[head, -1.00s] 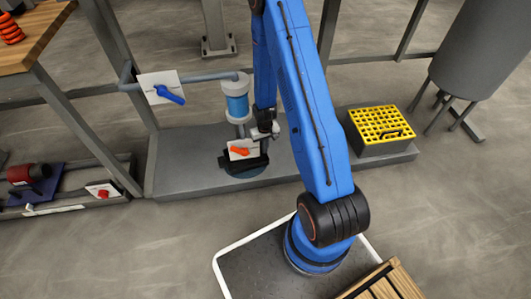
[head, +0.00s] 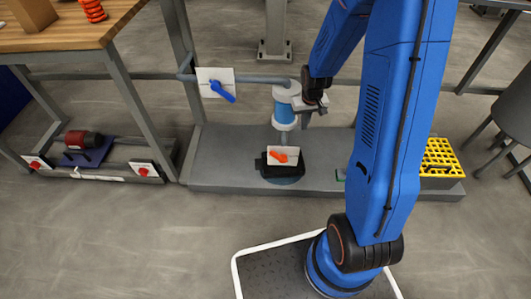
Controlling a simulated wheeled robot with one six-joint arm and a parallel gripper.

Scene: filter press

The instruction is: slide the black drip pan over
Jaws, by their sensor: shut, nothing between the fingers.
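The black drip pan (head: 285,172) sits on the grey plinth, below the blue-and-white cylinder (head: 284,106) and its drain pipe. A white plate with an orange lever (head: 278,156) hides part of the pan. A dark blue round patch (head: 284,180) shows at the pan's front edge. My gripper (head: 314,108) is above the pan and to its right, beside the cylinder, clear of the pan. It is shut and holds nothing. Its fingertips are small in this view.
A blue lever on a white plate (head: 216,84) stands at left along the grey pipe. A yellow grate box (head: 440,157) sits on the plinth's right end, partly behind my arm. The grey plinth (head: 222,160) is bare left of the pan. A wooden bench (head: 75,27) stands far left.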

